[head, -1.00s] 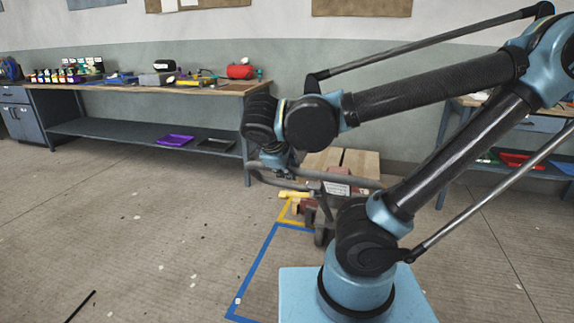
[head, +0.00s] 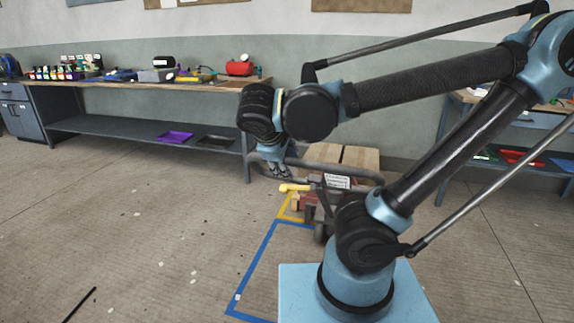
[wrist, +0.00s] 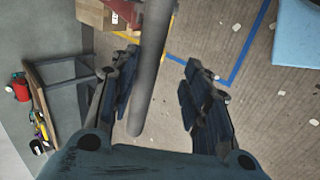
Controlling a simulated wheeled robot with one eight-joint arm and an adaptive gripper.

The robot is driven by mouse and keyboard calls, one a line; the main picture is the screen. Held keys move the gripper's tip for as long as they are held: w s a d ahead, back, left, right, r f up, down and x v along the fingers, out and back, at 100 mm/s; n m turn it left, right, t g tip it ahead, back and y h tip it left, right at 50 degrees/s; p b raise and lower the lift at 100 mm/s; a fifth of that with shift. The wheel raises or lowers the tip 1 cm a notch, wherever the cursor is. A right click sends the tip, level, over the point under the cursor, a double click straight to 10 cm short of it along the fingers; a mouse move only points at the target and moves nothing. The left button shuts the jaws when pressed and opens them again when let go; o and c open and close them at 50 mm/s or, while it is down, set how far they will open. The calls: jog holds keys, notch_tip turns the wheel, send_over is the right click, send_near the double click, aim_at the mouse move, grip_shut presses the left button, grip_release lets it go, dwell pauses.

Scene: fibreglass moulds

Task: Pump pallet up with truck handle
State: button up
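The pallet truck (head: 318,206) stands ahead of my arm, partly hidden behind it. Its grey tubular handle (head: 345,172) loops out to the left and carries a white label (head: 337,182). My gripper (head: 277,170) points down at the left part of the handle. In the wrist view, my gripper (wrist: 160,85) is open, with the grey handle bar (wrist: 149,75) running between its fingers, nearer the left finger. A gap to the right finger shows; contact on the left is unclear. Pale brown boxes (head: 352,156) show behind the handle, on the pallet load side.
Blue tape (head: 254,262) and yellow tape (head: 287,206) mark the floor around the truck. A workbench (head: 140,85) with tools stands along the back wall at left; another bench (head: 540,120) stands at right.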

jog(key=v, duration=1)
dwell(0.3)
